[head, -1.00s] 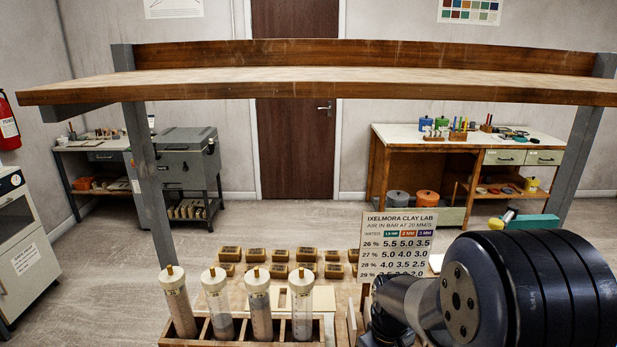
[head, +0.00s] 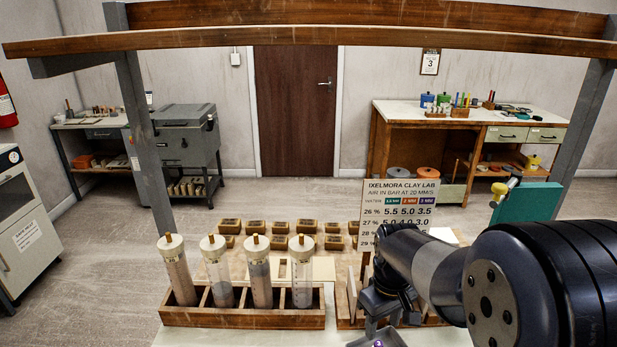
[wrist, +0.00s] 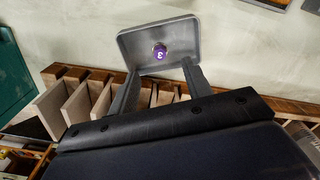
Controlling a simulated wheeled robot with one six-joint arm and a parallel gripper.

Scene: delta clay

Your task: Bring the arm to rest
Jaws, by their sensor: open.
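My arm reaches in from the lower right of the head view. My gripper (wrist: 162,66) is open in the wrist view, its two fingers apart with nothing held between them. A small grey tray (wrist: 140,42) lies just beyond the fingertips, and a purple disc marked 3 (wrist: 160,51) sits in it. Whether the fingertips touch the tray I cannot tell. In the head view the disc (head: 378,343) shows at the bottom edge, below my wrist. The fingers are mostly hidden there.
A wooden rack (head: 240,319) with several capped clear tubes stands left of my arm. A sign with numbers (head: 400,207) stands close behind my wrist. Rows of small brown blocks (head: 281,227) lie behind the rack. A wooden shelf (head: 310,39) spans overhead.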

